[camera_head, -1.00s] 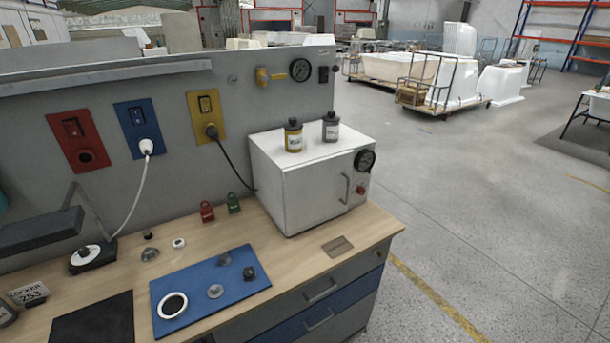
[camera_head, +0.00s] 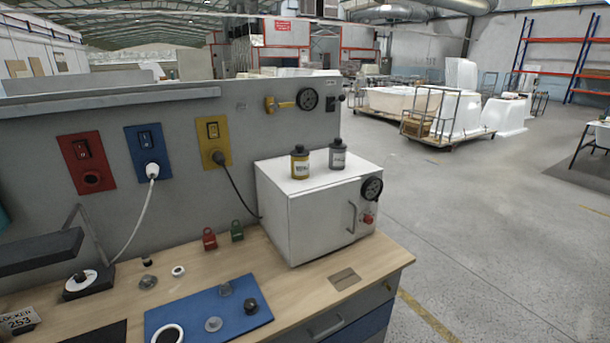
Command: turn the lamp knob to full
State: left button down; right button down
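A dark desk lamp stands at the left of the wooden bench, with its flat black head (camera_head: 38,252) on a thin grey arm. Its black base (camera_head: 97,284) carries a white dial with a small dark knob (camera_head: 80,277) on it. The knob's setting is too small to read. A white cord runs from the base up to a white plug (camera_head: 152,170) in the blue socket panel (camera_head: 143,140), below a switch. Neither of my grippers shows in the head view.
Red (camera_head: 86,160) and yellow (camera_head: 213,130) panels flank the blue one. A white cabinet (camera_head: 315,215) with two bottles on top stands at the right of the bench. A blue mat (camera_head: 240,325) with several small parts lies in front. Open floor lies to the right.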

aim_at(79, 277)
jog(key=u, duration=0.4)
jog(key=j+u, duration=0.1)
jog(key=u, duration=0.25)
jog(key=j+u, duration=0.1)
jog(key=u, duration=0.7)
